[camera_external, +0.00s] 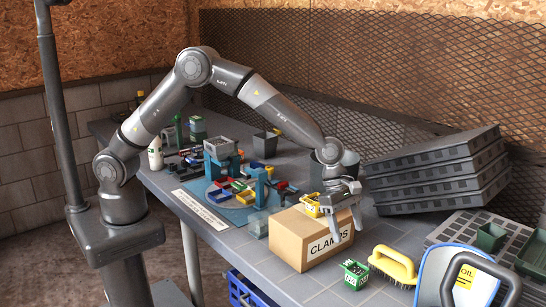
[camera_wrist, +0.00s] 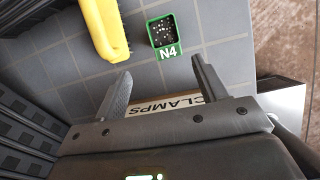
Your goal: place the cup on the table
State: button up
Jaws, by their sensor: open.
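A small green square cup (camera_external: 355,274) marked N4 stands upright on the grey tiled table (camera_external: 290,284), in front of the cardboard CLAMPS box (camera_external: 312,240). The cup also shows in the wrist view (camera_wrist: 163,32), with dark speckled contents, just beyond my fingertips. A similar yellow cup (camera_external: 312,205) is by the top of the box, beside my gripper. Which one the task means is not clear. My gripper (camera_external: 345,232) is open and points down by the front of the box. In the wrist view nothing is between its fingers (camera_wrist: 161,68).
A yellow brush (camera_external: 394,264) lies right of the green cup. An oil container (camera_external: 468,283) stands at the front right. Stacked dark trays (camera_external: 440,172) fill the back right. A blue mat (camera_external: 232,211) with several coloured parts lies left of the box.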

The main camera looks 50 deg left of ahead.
jog(key=w+a+r+m+t, duration=0.1)
jog(key=a+r+m, duration=0.2)
jog(key=a+r, duration=0.6)
jog(key=w+a+r+m+t+y, duration=0.15)
jog(key=a+r, duration=0.25)
jog(key=a, duration=0.8)
jog(key=w+a+r+m+t+h, duration=0.1)
jog(key=a+r+m, duration=0.3)
jog(key=a+r, duration=0.5)
jog(key=s+a+r+m+y, duration=0.1)
jog(key=s+a+m, duration=0.15)
jog(key=a, duration=0.55)
jog(key=s+a+m+y, duration=0.1)
jog(key=s+a, duration=0.3)
jog(key=a, duration=0.5)
jog(key=s+a+f+m+t+y, duration=0.2)
jog(key=s+a+m, duration=0.3)
jog(key=s+a, duration=0.6)
jog(key=shift+s+a+m, duration=0.2)
jog(key=shift+s+m, duration=0.1)
jog(key=shift+s, duration=0.55)
